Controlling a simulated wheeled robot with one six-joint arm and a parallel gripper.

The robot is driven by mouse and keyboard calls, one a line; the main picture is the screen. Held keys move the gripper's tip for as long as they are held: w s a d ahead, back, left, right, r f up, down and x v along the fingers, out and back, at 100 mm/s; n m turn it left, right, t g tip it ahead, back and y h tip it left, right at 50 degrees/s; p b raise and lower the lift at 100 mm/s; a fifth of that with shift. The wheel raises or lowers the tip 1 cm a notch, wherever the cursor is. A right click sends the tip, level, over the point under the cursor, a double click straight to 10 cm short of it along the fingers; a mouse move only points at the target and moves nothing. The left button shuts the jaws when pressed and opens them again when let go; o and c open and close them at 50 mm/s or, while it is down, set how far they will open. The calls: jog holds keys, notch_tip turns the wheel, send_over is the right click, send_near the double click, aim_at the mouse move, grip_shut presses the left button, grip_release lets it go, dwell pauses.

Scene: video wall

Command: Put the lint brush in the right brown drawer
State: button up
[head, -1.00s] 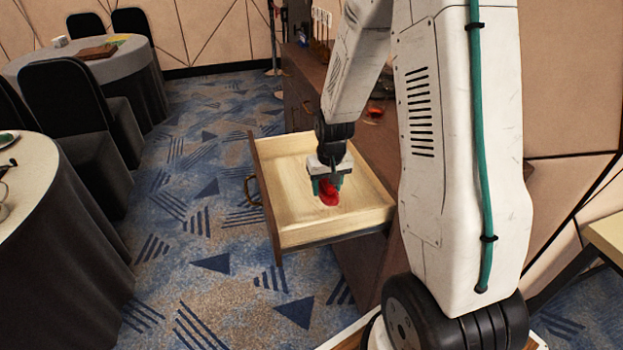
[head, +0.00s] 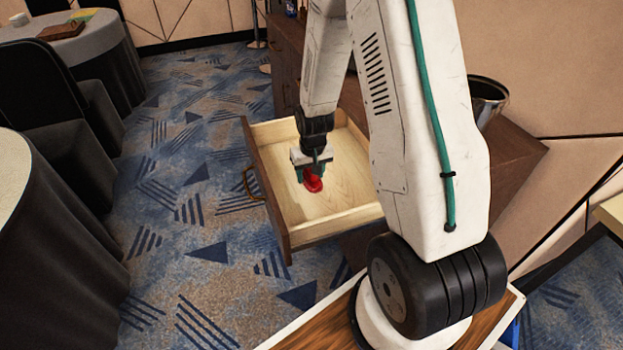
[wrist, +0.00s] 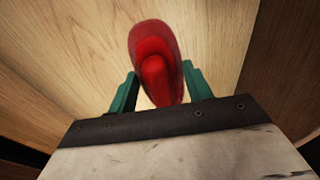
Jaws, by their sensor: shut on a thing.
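The red lint brush (head: 313,184) is held between the green fingers of my gripper (head: 313,173). In the wrist view the lint brush (wrist: 155,55) sits between the two fingertips of my gripper (wrist: 160,88), with the pale drawer wood beyond it. The brown drawer (head: 268,190) is pulled open, with a brown front, a dark curved handle and a pale, empty-looking inside. My gripper and the brush are over the inside of the drawer. I cannot tell whether the brush touches the drawer bottom. My arm hides part of the drawer's right side.
The brown cabinet (head: 515,160) stands behind my arm, with a metal bucket (head: 489,98) on it. A round table (head: 20,200) and a black chair (head: 40,80) are at the left. The patterned carpet (head: 190,230) is clear in front of the drawer.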

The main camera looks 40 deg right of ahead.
jog(key=shift+f, duration=1.35)
jog(key=o, duration=1)
jog(key=shift+f, duration=0.15)
jog(key=r, duration=0.4)
jog(key=s+r, duration=0.1)
jog(key=r, duration=0.7)
jog(key=shift+s+a, duration=0.15)
jog(key=shift+s, duration=0.05)
jog(key=s+a+r, duration=0.3)
jog(key=a+r, duration=0.1)
jog(key=r, duration=0.6)
jog(key=s+a+r+n, duration=0.1)
jog(key=s+a+r, duration=0.2)
jog(key=s, duration=0.4)
jog(key=s+a+r+n, duration=0.1)
jog(key=s+a+r, duration=0.2)
jog(key=s+r, duration=0.3)
jog(key=s+a+r+n, duration=0.1)
jog(key=s+a+r, duration=0.2)
jog(key=s+r, duration=0.2)
jog(key=shift+s+r, duration=0.1)
jog(key=shift+s, duration=1.55)
